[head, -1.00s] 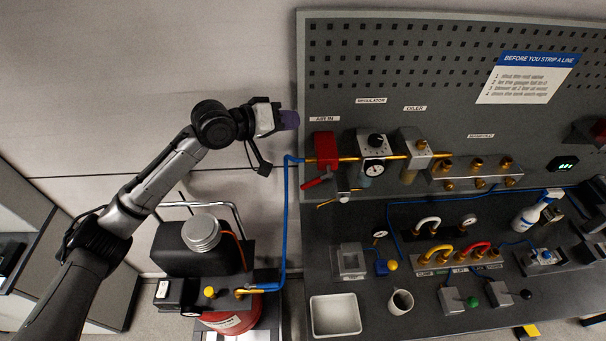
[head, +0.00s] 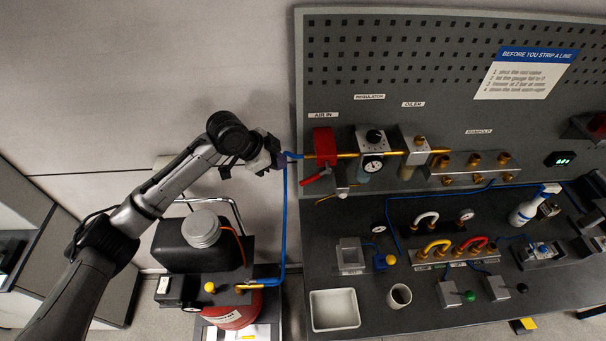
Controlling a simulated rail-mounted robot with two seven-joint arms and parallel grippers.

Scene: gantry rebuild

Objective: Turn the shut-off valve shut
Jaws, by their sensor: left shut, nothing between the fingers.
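The shut-off valve (head: 325,143) is the red block under the AIR IN label on the pegboard panel. Its red lever (head: 314,178) hangs below it, slanting down to the left. My left gripper (head: 284,159) is shut and empty, just left of the valve near the blue hose's top end. Its fingertips are small and partly hidden by the wrist, and I cannot tell whether they touch the hose. A gap shows between the gripper and the lever. My right gripper is out of view.
The blue hose (head: 284,220) runs down from the valve inlet to the red compressor (head: 232,316). A regulator with a gauge (head: 373,165) stands right of the valve. A white tray (head: 335,310) and a mug (head: 399,295) sit on the bench below. The wall at left is clear.

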